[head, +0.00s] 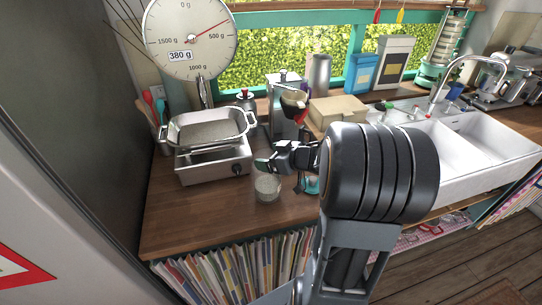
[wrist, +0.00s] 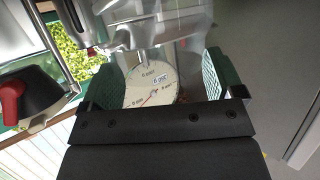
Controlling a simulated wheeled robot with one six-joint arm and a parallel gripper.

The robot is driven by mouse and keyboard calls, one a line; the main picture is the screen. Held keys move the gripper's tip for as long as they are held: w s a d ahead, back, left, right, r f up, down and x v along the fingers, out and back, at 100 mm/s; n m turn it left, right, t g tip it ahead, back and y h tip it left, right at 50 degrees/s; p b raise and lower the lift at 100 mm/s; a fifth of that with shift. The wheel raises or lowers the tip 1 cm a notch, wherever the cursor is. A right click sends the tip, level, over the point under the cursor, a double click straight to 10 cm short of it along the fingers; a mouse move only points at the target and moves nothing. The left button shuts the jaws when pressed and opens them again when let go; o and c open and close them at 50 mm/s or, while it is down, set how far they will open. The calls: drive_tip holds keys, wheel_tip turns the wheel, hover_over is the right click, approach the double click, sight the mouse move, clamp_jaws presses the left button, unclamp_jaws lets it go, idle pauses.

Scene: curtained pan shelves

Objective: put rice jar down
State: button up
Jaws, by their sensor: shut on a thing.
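The rice jar (head: 267,188) is a small clear glass with pale contents, seen in the head view at the front of the wooden counter, right of the scale. It looks upright. My gripper (head: 272,162) is at its upper part and shut on it, hiding its top. I cannot tell whether its base touches the wood. In the wrist view the two green-padded fingers of my gripper (wrist: 160,85) stand apart; the jar is hard to make out between them, and a dial shows there.
A kitchen scale (head: 213,165) with a metal pan (head: 210,131) and round dial (head: 190,38) stands left of the jar. A teal item (head: 311,185) is close on the right. A white sink (head: 460,150) lies further right. Counter (head: 190,215) at front left is clear.

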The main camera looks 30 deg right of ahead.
drive_tip(key=shift+f, duration=0.2)
drive_tip(key=o, duration=1.8)
drive_tip(key=v, duration=1.4)
drive_tip(key=shift+f, duration=0.15)
drive_tip(key=shift+w, duration=0.1)
clamp_jaws()
